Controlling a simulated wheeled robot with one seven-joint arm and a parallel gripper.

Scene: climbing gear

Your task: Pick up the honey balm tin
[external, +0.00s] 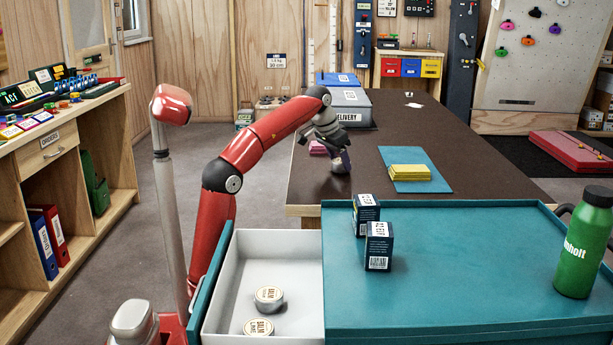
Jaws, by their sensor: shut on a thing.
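In the external view, two round balm tins lie in the white open drawer at the lower left. The upper tin (269,298) has a pale lid with lettering too small to read for sure. The lower tin (259,328) has a label that seems to read lime. I cannot tell which tin, if either, is honey. My gripper (341,169) is away from the drawer, low over the near left part of the dark brown table. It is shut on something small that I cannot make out.
The drawer (227,285) stands out from a teal-topped cabinet (460,270). Two dark boxes (379,246) and a green bottle (585,243) stand on the cabinet. On the brown table (450,135) are a yellow stack on a teal mat (430,184), pink items (318,148) and a grey delivery box (345,105).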

